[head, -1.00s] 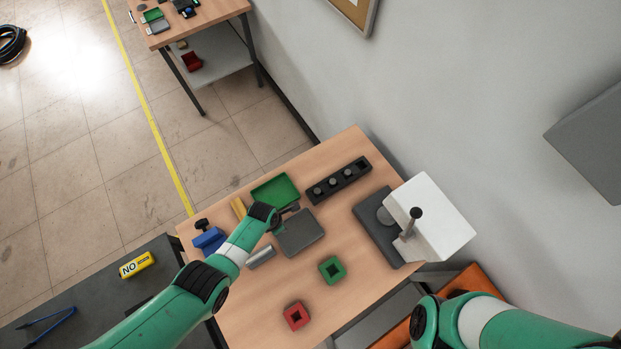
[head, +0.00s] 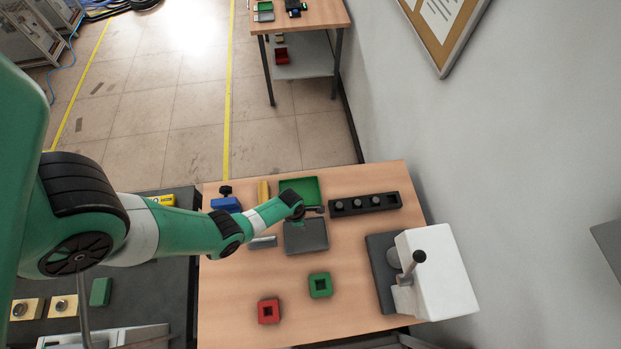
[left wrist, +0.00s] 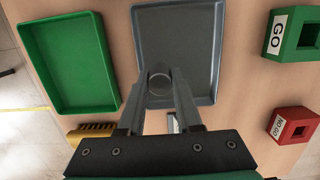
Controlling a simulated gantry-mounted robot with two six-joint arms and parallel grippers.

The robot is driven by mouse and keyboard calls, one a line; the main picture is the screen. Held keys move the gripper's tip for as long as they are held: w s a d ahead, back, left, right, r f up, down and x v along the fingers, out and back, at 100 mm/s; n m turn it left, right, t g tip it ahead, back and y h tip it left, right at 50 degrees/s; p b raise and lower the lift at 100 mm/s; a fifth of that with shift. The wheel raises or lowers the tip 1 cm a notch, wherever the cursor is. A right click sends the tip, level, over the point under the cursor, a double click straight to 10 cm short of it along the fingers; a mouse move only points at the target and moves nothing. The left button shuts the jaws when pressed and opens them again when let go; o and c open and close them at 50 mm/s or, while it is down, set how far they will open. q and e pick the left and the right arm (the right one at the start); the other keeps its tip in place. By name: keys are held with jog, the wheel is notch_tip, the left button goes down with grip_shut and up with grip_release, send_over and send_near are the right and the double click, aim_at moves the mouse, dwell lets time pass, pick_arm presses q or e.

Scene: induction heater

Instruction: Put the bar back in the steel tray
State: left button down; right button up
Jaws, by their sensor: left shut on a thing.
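The steel tray (head: 300,243) is a shallow grey tray on the wooden table, and it shows in the left wrist view (left wrist: 190,20). My left gripper (head: 312,211) is at the tray's far edge in the head view. In the left wrist view my gripper (left wrist: 160,85) is shut on a round grey end, apparently the bar (left wrist: 160,84), seen nearly end-on in front of the tray's lower part. The rest of the bar is hidden, and I cannot tell whether it touches the tray. My right gripper is not in view.
A green tray (head: 311,186) lies beside the steel tray. A black rack (head: 346,208) with several holes is to its right. Green (head: 320,286) and red (head: 269,312) gauge blocks stand nearer. A silver piece (head: 263,242) lies left of the tray. The white heater (head: 440,275) is at right.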

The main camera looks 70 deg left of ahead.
pick_arm(q)
jog(key=f+b, duration=0.2)
jog(key=w+f+b, duration=0.1)
jog(key=f+b, duration=0.1)
jog(key=shift+s+f, duration=0.15)
jog(key=shift+s, duration=0.05)
jog(key=shift+w+r, duration=0.1)
jog(key=shift+r, duration=0.1)
jog(key=shift+f, duration=0.25)
jog(key=c, duration=0.9)
grip_release()
jog(key=shift+r, duration=0.1)
jog(key=shift+o, duration=0.2)
